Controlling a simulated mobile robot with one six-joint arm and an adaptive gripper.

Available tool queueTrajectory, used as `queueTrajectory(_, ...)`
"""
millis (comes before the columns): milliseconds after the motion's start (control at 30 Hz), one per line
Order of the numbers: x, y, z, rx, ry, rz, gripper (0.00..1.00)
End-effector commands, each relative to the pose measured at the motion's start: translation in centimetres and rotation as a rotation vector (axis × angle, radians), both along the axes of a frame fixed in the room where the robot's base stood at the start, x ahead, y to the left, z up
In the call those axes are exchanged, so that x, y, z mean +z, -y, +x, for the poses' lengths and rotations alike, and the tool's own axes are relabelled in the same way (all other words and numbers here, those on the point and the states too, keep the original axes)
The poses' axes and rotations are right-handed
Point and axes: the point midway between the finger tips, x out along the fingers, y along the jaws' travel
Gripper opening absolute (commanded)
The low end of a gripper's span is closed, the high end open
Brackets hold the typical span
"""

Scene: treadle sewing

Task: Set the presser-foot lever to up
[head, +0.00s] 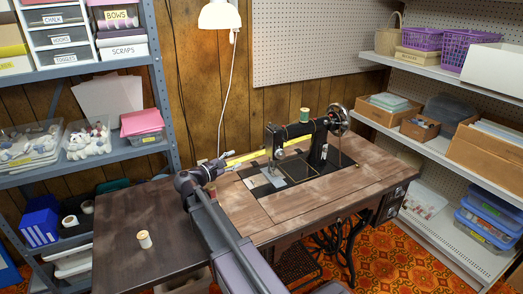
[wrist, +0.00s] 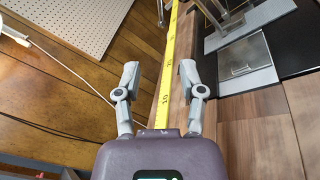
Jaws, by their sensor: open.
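The black sewing machine (head: 310,138) stands on the wooden treadle table (head: 330,190), with its needle end toward the left. Its presser-foot lever is too small to make out in the head view. In the wrist view, metal parts of the needle end (wrist: 222,15) show at the top, cut off by the frame, above the silver plate (wrist: 245,65); I cannot tell the lever's position. My gripper (wrist: 160,78) is open and empty, with its fingers apart. In the head view my gripper (head: 222,166) is left of the needle end, apart from it.
A yellow tape measure (head: 245,157) lies along the table's back edge and runs below my fingers in the wrist view (wrist: 168,75). A thread spool (head: 144,239) stands on the left leaf. A green spool (head: 304,115) tops the machine. Shelves flank both sides.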

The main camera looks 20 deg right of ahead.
Motion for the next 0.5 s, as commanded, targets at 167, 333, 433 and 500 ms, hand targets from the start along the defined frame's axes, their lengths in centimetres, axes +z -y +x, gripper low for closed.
queueTrajectory(167, 0.02, -0.02, -0.03, 0.000, 0.001, 0.002, 0.52)
queueTrajectory(333, 0.01, 0.10, 0.02, -0.001, 0.001, 0.003, 0.52)
queueTrajectory(433, 0.00, 0.41, 0.13, -0.001, 0.001, 0.003, 0.52)
queueTrajectory(500, -0.01, 0.77, 0.27, -0.001, 0.001, 0.003, 0.52)
